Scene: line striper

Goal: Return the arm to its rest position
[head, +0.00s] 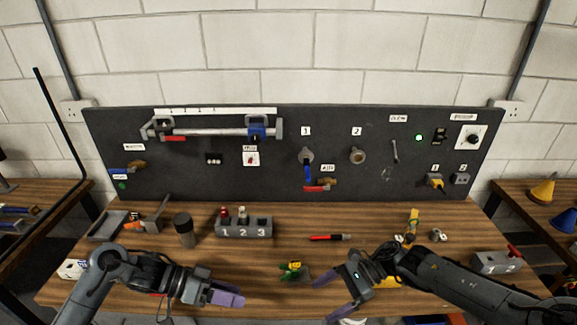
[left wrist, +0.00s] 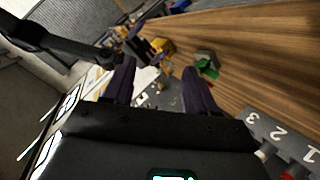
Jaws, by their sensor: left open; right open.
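My left gripper (head: 230,296) is open and empty over the front left part of the wooden table (head: 270,262). Its two purple fingers also show apart in the left wrist view (left wrist: 160,90), with nothing between them. My right gripper (head: 338,296) is open near the table's front edge, right of the middle, with its arm reaching in from the right. A small green and yellow object (head: 292,270) lies on the table between the two grippers, apart from both. The green part of it also shows in the left wrist view (left wrist: 207,65).
A grey block numbered 1, 2, 3 (head: 244,231), a dark cylinder (head: 185,230) and a red and black pen-like tool (head: 330,237) stand or lie behind the grippers. A dark panel (head: 230,185) with valves and switches rises at the back. A grey box with a red lever (head: 497,263) is at right.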

